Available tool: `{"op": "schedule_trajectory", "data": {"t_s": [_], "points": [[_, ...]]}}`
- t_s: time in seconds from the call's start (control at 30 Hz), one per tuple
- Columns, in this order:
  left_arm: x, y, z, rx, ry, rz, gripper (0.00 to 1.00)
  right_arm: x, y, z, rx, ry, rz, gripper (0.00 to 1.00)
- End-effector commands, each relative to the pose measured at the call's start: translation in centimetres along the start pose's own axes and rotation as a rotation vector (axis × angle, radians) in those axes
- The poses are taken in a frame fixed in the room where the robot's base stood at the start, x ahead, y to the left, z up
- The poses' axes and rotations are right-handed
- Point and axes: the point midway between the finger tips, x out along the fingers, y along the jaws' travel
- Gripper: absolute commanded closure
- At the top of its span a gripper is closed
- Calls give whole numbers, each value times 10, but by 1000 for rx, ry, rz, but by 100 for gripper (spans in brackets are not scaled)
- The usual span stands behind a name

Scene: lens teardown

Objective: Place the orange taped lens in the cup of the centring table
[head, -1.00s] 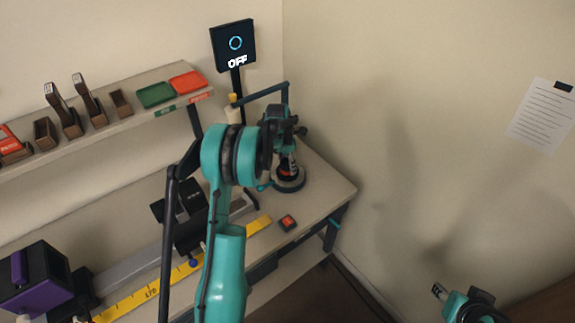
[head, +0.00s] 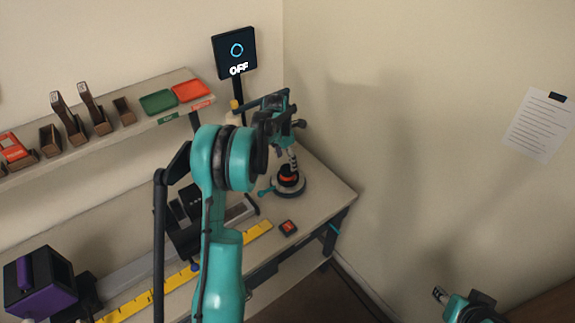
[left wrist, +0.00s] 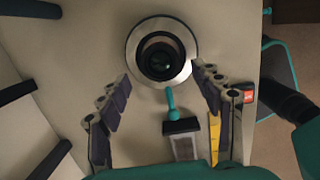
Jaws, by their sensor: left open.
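The orange taped lens (head: 287,178) stands on the centring table (head: 291,192) at the bench's far right end, its orange band showing low down. In the left wrist view the dark round lens (left wrist: 160,62) lies inside the pale ring of the centring table (left wrist: 135,45). I cannot tell whether it is fully seated in the cup, which is mostly hidden. My left gripper (head: 294,164) is above it; in the left wrist view its fingers (left wrist: 161,76) are spread wide on either side, with nothing between them. My right gripper (head: 438,293) is at the lower right, away from the bench.
A teal lever (left wrist: 171,103) sticks out from the centring table. A red button box (head: 288,228) and a yellow ruler strip (head: 258,230) lie near the front edge. A screen (head: 234,55) reading OFF stands behind. Green (head: 158,102) and red (head: 190,91) trays sit on the shelf.

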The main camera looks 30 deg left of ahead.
Motion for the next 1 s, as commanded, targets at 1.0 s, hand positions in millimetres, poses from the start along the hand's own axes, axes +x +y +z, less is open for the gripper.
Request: {"op": "schedule_trajectory", "data": {"t_s": [1.0], "points": [[-183,-219,-70,1701,-19,341,35,-12,0,-8,0,0,0,60]]}}
